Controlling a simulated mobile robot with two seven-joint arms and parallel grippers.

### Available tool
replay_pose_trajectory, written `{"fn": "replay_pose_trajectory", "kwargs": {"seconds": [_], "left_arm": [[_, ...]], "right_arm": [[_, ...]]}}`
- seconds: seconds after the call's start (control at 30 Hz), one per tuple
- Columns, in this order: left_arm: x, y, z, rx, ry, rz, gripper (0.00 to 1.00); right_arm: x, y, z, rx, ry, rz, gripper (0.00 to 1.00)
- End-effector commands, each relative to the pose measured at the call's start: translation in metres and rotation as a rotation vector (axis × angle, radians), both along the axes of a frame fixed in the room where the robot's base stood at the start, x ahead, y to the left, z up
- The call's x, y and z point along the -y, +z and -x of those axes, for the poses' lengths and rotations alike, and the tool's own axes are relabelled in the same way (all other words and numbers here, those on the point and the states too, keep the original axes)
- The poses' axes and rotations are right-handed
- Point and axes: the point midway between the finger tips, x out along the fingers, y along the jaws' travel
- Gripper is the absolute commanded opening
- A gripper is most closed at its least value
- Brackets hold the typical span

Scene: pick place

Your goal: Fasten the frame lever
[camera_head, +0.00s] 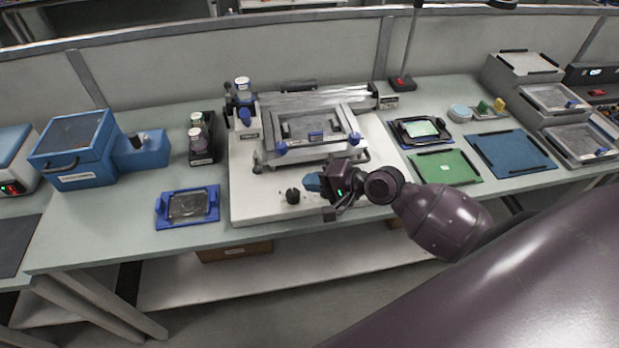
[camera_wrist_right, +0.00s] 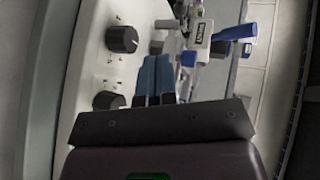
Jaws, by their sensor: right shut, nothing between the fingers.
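The printing frame (camera_head: 262,158) lies level on the white machine base (camera_head: 245,200) at mid-table. I cannot tell for certain which one is the frame lever. In the right wrist view, a blue handle (camera_wrist_right: 236,33) projects from a white labelled block (camera_wrist_right: 203,35), ahead and to the right of the fingers. My right gripper (camera_head: 312,183) is shut and empty, in front of the frame near the base's front. Its blue fingers also show in the wrist view (camera_wrist_right: 155,76), apart from the handle. My left gripper is out of view.
A black knob (camera_head: 293,195) sits on the base left of the gripper; two knobs show in the wrist view (camera_wrist_right: 122,39). A blue tray (camera_head: 188,206) lies left, green (camera_head: 445,167) and blue (camera_head: 508,152) mats right.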

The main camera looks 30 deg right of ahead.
Motion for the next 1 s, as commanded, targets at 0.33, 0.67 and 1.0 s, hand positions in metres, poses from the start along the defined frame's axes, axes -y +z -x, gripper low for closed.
{"fn": "replay_pose_trajectory", "kwargs": {"seconds": [0.33, 0.67, 1.0], "left_arm": [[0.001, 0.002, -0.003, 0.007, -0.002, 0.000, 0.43], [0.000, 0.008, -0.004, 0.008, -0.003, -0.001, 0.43], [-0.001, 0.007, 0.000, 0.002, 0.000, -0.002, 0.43]], "right_arm": [[-0.038, -0.022, -0.045, 0.000, 0.001, -0.002, 0.00], [-0.065, -0.020, -0.076, 0.001, 0.000, 0.001, 0.00], [-0.070, -0.019, -0.082, 0.000, 0.000, 0.000, 0.00]]}}
